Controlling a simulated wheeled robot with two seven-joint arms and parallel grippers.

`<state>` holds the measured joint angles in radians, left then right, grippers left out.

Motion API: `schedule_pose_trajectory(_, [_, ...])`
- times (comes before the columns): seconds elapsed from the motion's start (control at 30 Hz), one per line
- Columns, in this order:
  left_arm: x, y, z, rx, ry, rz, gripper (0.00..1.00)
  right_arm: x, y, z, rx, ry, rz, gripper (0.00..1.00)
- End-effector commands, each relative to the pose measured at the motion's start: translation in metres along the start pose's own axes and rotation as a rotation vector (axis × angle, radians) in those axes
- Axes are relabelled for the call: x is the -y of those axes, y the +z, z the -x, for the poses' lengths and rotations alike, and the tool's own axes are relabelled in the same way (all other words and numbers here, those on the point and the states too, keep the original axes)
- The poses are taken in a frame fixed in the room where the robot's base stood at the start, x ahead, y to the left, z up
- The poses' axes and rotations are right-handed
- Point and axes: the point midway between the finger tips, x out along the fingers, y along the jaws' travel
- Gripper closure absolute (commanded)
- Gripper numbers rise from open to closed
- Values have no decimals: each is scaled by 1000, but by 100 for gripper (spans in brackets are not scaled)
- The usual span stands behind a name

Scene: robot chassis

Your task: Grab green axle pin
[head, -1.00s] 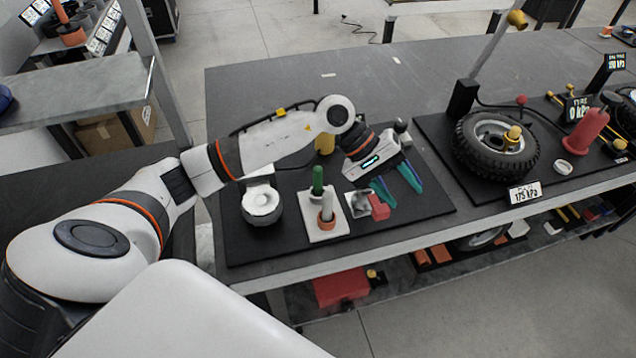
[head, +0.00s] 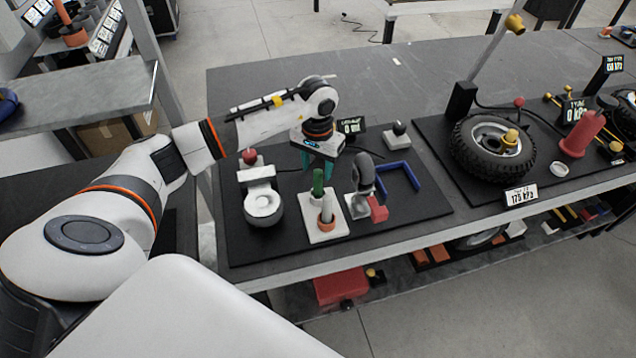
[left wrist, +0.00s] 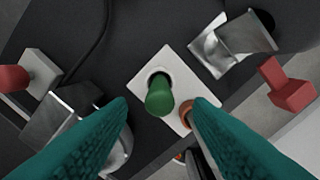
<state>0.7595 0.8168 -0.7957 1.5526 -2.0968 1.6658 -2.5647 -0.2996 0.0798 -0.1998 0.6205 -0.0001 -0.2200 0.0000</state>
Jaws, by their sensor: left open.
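The green axle pin (head: 318,183) stands upright in a white holder block (head: 322,236) on the black mat. In the left wrist view the green pin (left wrist: 160,96) shows from above in a round hole of the block (left wrist: 166,62), ahead of the fingers. My left gripper (head: 318,172) has teal fingers, is open and empty, and hangs just above and behind the green pin. Its fingers (left wrist: 160,110) lie on either side of the pin. My right gripper is not in view.
A white-and-silver device (head: 262,202) with a red knob is left of the block. A grey metal clamp (head: 362,175) with a red block (head: 378,209) and a blue bracket (head: 400,178) are right of it. A tyre (head: 495,148) lies farther right.

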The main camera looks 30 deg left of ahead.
Motion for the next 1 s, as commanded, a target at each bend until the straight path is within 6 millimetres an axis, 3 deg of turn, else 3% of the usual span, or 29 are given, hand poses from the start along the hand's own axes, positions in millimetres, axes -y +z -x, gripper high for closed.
schedule_pose_trajectory(0.2, [0,3,-27,-7,-3,1,53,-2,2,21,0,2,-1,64])
schedule_pose_trajectory(0.33, [0,4,-45,-4,-3,1,53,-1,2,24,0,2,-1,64])
schedule_pose_trajectory(0.63, [0,4,-51,-1,-1,0,53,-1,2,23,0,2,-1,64])
schedule_pose_trajectory(0.9, [0,4,-51,-1,-1,0,98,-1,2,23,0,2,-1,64])
schedule_pose_trajectory(1.0, [-1,4,-50,-1,-1,0,100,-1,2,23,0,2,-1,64])
